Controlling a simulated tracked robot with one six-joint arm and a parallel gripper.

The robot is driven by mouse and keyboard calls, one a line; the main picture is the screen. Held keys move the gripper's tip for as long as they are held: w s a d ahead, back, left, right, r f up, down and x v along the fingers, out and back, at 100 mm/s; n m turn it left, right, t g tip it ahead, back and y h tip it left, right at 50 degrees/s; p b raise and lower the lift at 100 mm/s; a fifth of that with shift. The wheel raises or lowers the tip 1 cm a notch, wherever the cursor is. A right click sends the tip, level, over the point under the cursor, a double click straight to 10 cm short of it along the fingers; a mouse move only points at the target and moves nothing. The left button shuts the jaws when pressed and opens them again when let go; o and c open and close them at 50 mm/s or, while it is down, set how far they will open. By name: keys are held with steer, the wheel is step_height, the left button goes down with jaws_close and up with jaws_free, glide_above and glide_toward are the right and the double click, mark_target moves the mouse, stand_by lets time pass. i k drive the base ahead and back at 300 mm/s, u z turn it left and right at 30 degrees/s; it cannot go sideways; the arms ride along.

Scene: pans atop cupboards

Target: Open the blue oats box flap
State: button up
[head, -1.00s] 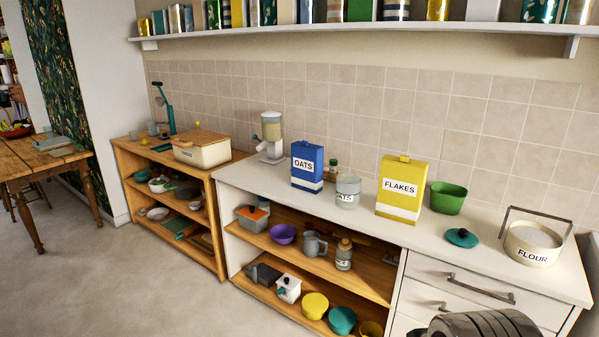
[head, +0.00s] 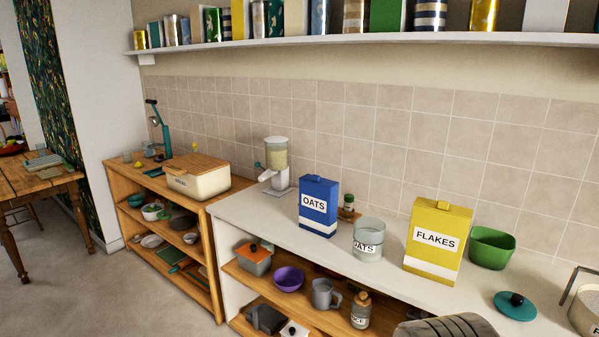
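The blue oats box (head: 318,207) stands upright on the white counter, with a white band low down and the word OATS on its front. A small blue tab shows at its top, and the flap looks shut. My gripper is not in view. A dark ribbed rounded part, likely of my arm, shows at the bottom edge, well in front of and below the box.
On the white counter (head: 257,213), a glass oats jar (head: 368,241) and a small dark bottle (head: 347,205) stand right of the box. Farther right are the yellow flakes box (head: 437,242), green bowl (head: 491,248) and teal lid (head: 515,305). A dispenser (head: 276,165) stands left.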

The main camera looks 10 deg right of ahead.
mark_target(313, 178)
steer(key=u, duration=0.25)
steer(key=i, duration=1.5)
steer(key=u, duration=0.3)
